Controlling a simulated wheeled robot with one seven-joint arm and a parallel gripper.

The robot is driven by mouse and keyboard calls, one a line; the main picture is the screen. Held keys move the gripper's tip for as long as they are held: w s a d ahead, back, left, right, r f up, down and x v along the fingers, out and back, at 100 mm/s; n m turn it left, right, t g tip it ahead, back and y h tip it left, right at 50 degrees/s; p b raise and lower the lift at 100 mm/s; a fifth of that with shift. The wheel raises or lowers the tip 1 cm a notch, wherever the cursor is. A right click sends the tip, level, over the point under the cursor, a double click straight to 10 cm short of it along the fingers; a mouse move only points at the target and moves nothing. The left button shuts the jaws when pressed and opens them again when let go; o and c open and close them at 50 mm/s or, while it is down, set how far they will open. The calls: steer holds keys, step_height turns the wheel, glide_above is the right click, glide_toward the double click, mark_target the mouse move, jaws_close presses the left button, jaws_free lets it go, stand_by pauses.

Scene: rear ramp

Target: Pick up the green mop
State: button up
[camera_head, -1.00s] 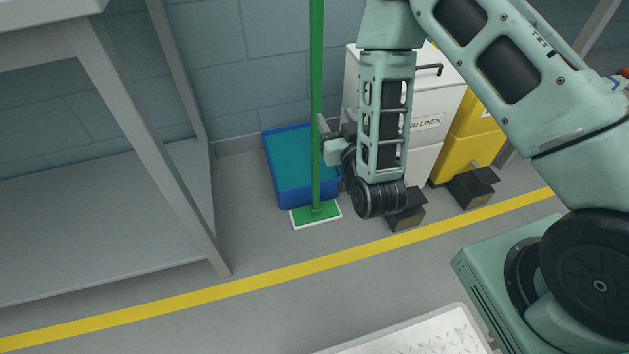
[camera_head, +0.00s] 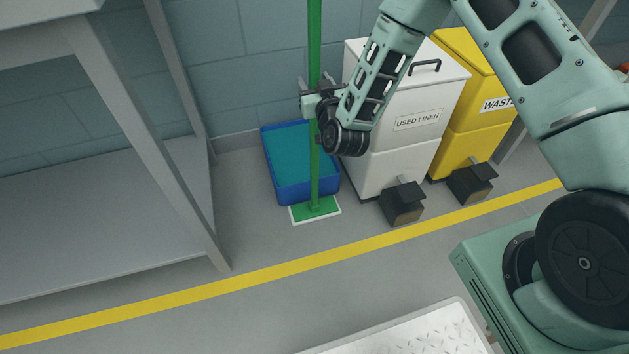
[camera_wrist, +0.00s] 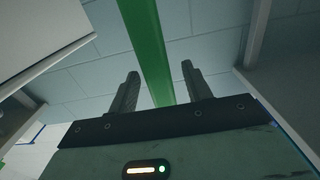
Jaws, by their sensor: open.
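The green mop (camera_head: 315,45) stands upright, its flat green head with a white edge (camera_head: 316,209) on the floor in front of the blue tub. My gripper (camera_head: 305,92) is at the mop's handle, well above the head. In the wrist view the green handle (camera_wrist: 150,50) runs up between the two open fingers of my gripper (camera_wrist: 160,85), with a gap showing on both sides. The top of the mop is out of view.
A blue tub (camera_head: 270,165) stands behind the mop by the wall. A white used-linen bin (camera_head: 390,165) and a yellow waste bin (camera_head: 465,135) with pedals stand to the right. A grey table (camera_head: 130,130) is at left. A yellow line (camera_head: 300,265) crosses open floor.

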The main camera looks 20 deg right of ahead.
steer(key=shift+w, duration=1)
steer(key=c, duration=1)
steer(key=shift+r, duration=0.15)
jaws_close()
